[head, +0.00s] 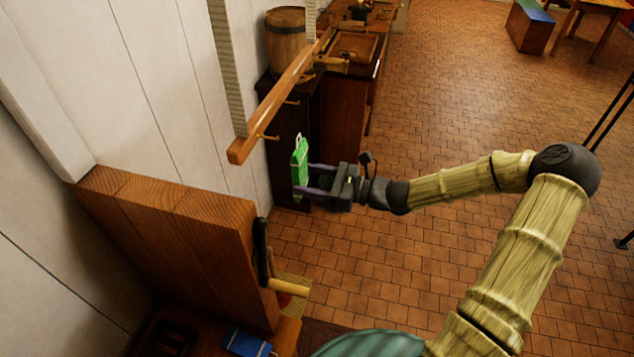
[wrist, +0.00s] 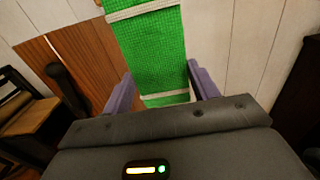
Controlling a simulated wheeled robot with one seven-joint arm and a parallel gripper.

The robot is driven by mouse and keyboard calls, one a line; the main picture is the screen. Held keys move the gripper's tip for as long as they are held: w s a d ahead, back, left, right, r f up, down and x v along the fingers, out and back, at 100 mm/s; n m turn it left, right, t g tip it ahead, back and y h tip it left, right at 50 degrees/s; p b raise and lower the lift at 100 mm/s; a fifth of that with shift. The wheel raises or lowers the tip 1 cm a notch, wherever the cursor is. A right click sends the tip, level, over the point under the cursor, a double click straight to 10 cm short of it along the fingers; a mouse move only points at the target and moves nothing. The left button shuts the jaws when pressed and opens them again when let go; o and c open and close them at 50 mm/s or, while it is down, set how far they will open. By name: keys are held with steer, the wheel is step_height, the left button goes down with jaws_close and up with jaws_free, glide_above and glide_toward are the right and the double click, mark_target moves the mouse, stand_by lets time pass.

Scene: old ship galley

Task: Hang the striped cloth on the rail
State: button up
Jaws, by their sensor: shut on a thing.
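The striped cloth (head: 299,170) is green with pale bands and hangs upright, with a small pale loop at its top. It also fills the upper middle of the wrist view (wrist: 155,45). My gripper (head: 308,180) is shut on the cloth, with one purple finger at each side of it in the wrist view. The rail (head: 272,104) is a wooden bar with several brass hooks along its side, fixed by the white wall. The cloth is in the air, lower than the rail's near end and to its right, apart from the hooks in the head view.
A wooden board (head: 175,215) with a dark-handled tool at its edge stands at the lower left. A dark cabinet and counter with a barrel (head: 286,38) and a wooden tray (head: 355,47) stand behind.

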steer(key=shift+b+x, duration=0.65)
steer(key=shift+x, duration=0.6)
steer(key=shift+f, duration=0.1)
steer(key=shift+w+a+p, duration=0.15)
steer(key=shift+a+p, duration=0.15)
steer(key=shift+a, duration=0.25)
steer(key=shift+x, duration=0.75)
stand_by(0.6)
steer(key=shift+w+a+f, duration=0.1)
steer(key=shift+a+f, duration=0.15)
steer(key=shift+f, duration=0.25)
stand_by(0.8)
steer(key=o, duration=1.2)
